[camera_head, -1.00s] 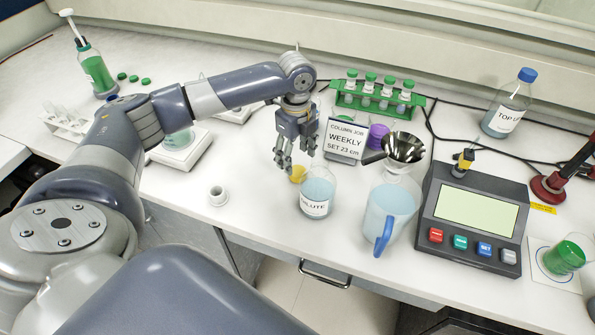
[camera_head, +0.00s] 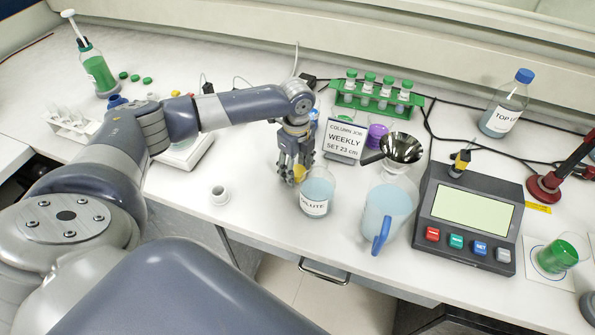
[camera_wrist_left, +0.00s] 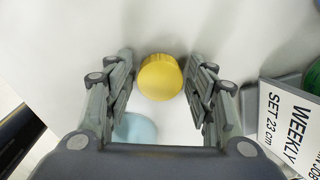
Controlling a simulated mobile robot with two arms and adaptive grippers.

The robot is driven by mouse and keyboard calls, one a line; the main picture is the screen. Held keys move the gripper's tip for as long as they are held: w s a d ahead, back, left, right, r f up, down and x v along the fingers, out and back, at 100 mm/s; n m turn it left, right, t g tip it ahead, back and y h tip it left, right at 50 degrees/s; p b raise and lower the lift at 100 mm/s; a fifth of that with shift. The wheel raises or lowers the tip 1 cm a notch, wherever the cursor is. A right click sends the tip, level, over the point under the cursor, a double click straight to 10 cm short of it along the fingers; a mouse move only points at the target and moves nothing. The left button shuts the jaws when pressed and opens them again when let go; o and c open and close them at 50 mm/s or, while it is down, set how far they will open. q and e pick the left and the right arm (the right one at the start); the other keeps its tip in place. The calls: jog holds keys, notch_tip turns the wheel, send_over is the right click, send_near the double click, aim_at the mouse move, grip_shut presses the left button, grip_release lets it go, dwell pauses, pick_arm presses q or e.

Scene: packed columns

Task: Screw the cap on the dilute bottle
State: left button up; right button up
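The dilute bottle (camera_head: 317,194) stands upright on the bench, clear with pale blue liquid and a label reading "LUTE". A yellow cap (camera_head: 299,173) lies on the bench just behind and left of it, partly hidden by my left gripper (camera_head: 294,174). In the left wrist view the yellow cap (camera_wrist_left: 160,77) sits between the spread fingertips of my left gripper (camera_wrist_left: 158,80), with gaps on both sides. The pale blue of the bottle (camera_wrist_left: 135,128) shows below it there. My left gripper is open, pointing down. My right gripper is not seen.
A sign (camera_head: 343,141) stands close behind the bottle.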

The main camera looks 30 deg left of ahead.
aim_at(297, 169)
pick_arm(q)
jog(key=shift+c, duration=1.7)
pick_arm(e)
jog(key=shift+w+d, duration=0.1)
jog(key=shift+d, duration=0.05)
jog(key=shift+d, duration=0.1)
pick_arm(q)
jog(key=shift+r+b, duration=0.35)
jog(key=shift+r, duration=0.15)
notch_tip(297, 169, up, 3)
jog(key=shift+w+f+b, duration=0.1)
jog(key=shift+f+b, duration=0.1)
jog(key=shift+b, duration=0.4)
jog(key=s+d+b, duration=0.1)
jog(key=s, duration=0.4)
jog(key=s+d+r+b, duration=0.1)
jog(key=s, duration=0.4)
jog(key=s+d+b, duration=0.1)
jog(key=s+d, duration=0.1)
jog(key=s, duration=0.3)
jog(key=shift+s+r, duration=0.2)
jog(key=shift+s, duration=0.15)
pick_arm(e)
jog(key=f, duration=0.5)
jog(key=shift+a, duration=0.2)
